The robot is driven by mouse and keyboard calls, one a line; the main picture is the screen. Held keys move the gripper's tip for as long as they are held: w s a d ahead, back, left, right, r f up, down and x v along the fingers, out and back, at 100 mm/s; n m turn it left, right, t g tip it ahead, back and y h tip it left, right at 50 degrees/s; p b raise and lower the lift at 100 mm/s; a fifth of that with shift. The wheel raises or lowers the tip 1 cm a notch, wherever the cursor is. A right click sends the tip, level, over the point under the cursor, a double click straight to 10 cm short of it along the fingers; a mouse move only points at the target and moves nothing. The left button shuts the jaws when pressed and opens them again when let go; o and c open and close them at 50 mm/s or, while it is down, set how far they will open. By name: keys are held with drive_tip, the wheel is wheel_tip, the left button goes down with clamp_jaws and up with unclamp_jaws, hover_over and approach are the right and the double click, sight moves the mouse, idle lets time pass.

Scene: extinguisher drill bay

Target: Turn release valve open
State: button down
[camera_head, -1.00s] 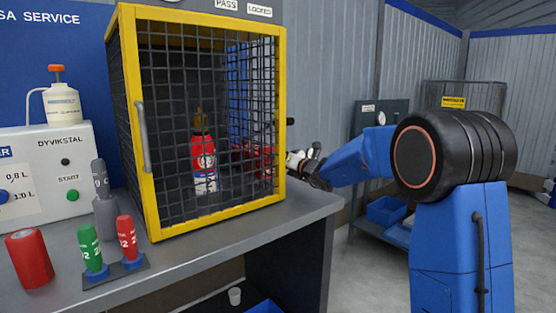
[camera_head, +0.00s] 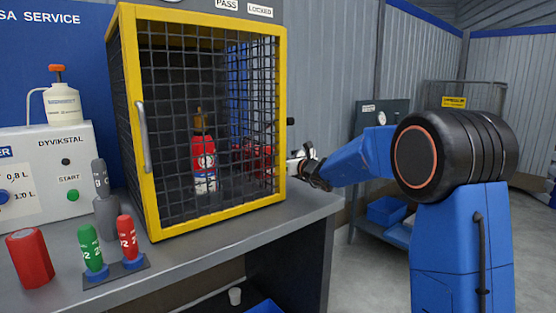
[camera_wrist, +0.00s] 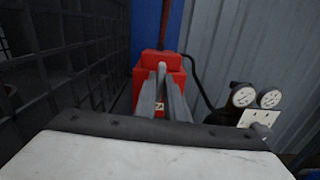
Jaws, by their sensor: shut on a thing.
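In the wrist view a red block (camera_wrist: 152,68) is fixed ahead of me, with a small pale label low on it. The narrow grey fingers of my gripper (camera_wrist: 161,76) reach to its front and are closed together there. They seem to hold the release valve's handle, which is mostly hidden between them. In the head view my gripper (camera_head: 295,163) is at the right side of the yellow-framed mesh cage (camera_head: 151,205). The fingertips and the valve are not clear there, so I cannot read the handle's angle.
Two round gauges (camera_wrist: 256,97) are right of the red block, with a black hose nearby. Dark mesh (camera_wrist: 60,55) stands close on the left. A red extinguisher (camera_head: 203,157) stands inside the cage. The bench (camera_head: 225,240) front carries green and red cylinders.

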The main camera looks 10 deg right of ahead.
drive_tip(key=shift+n, duration=0.3)
drive_tip(key=c, duration=1.8)
unclamp_jaws()
drive_tip(key=shift+c, duration=0.2)
drive_tip(key=v, duration=1.7)
drive_tip(key=shift+s, duration=0.1)
drive_tip(key=shift+s+d, duration=0.15)
